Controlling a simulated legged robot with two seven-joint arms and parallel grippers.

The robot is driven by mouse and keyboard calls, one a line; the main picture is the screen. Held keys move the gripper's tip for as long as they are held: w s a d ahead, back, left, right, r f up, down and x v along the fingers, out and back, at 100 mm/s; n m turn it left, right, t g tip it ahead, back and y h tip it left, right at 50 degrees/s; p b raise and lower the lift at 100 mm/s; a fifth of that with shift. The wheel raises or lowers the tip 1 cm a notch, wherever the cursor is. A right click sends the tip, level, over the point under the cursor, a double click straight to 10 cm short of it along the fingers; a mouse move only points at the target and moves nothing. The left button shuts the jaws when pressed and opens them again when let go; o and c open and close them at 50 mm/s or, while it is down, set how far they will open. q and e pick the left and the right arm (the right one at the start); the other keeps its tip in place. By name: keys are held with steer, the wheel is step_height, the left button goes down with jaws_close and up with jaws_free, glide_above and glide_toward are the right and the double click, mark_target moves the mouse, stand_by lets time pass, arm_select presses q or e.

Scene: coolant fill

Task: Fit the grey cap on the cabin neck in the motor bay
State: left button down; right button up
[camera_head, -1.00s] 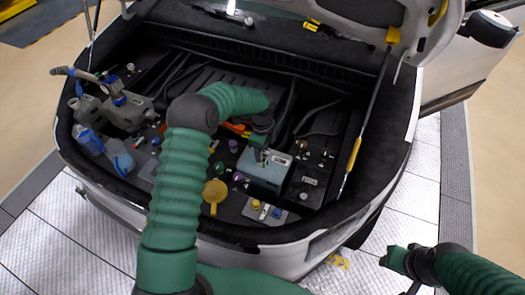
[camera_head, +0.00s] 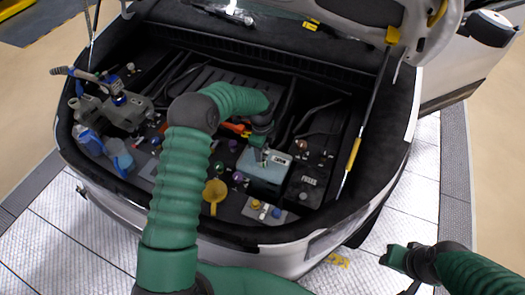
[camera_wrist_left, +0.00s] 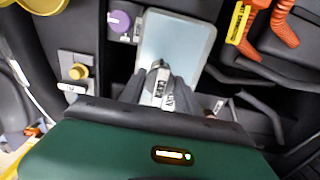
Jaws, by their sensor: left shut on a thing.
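My left gripper (camera_head: 262,152) is over the pale blue tank (camera_head: 265,178) in the right half of the motor bay. In the left wrist view its fingers (camera_wrist_left: 160,88) are shut on a small grey cap (camera_wrist_left: 160,76) with a printed label, in front of the pale tank top (camera_wrist_left: 180,38). The cabin neck cannot be made out; the cap and fingers may cover it. I cannot tell whether the cap touches a neck. My right gripper (camera_head: 396,258) is outside the car at the lower right, and its jaws are too small to read.
A yellow cap (camera_head: 214,191) and a purple cap (camera_head: 237,177) sit left of the tank. Orange connectors (camera_wrist_left: 265,18) lie beside it. Jugs and bottles (camera_head: 105,140) stand at the bay's left. A strut (camera_head: 354,150) rises at the right.

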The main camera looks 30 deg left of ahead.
arm_select(q)
steer(key=shift+d, duration=0.1)
stand_by(0.4)
steer(key=shift+f+b, duration=0.7)
steer(key=shift+f, duration=0.7)
steer(key=c, duration=0.8)
jaws_free()
step_height(320, 180, up, 17)
steer(key=b, duration=0.2)
steer(key=shift+o, duration=0.2)
steer(key=shift+f, duration=0.1)
